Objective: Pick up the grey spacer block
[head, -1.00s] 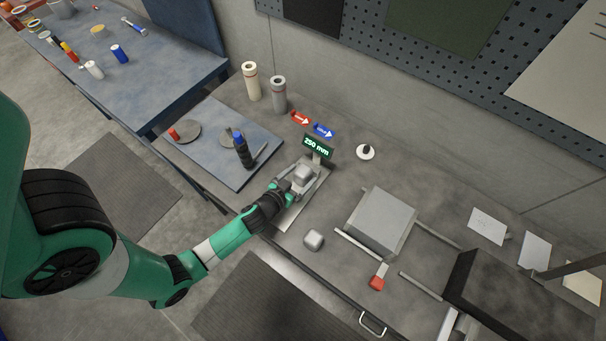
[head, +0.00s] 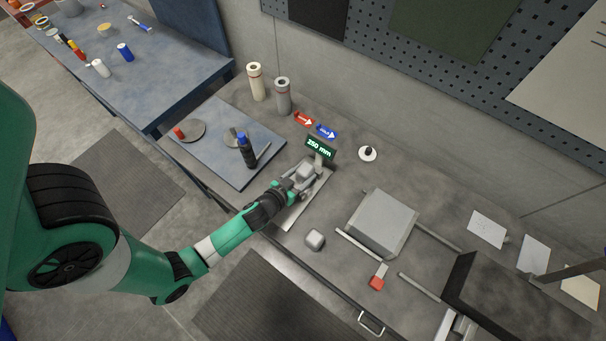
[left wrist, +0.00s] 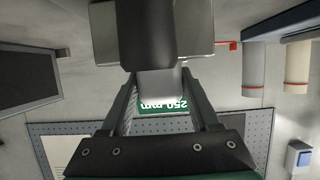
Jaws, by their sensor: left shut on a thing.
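My left gripper (head: 297,183) is shut on a small grey block (head: 306,172), at the metal plate (head: 290,215) in front of the green "250 mm" display (head: 320,148). In the left wrist view the pale grey block (left wrist: 160,84) sits between the fingers, with part of the display behind it. Whether it rests on the plate or is just above it, I cannot tell. A second small grey block with rounded edges (head: 315,240) lies on the bench, apart from the gripper. My right gripper is not clearly in view.
A blue board (head: 205,165) with discs and a dark bottle (head: 247,155) lies to the left. Two upright cylinders (head: 282,97) stand behind. A larger grey box (head: 384,222) and a red-ended piece (head: 377,281) are to the right. Bare bench lies around the second block.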

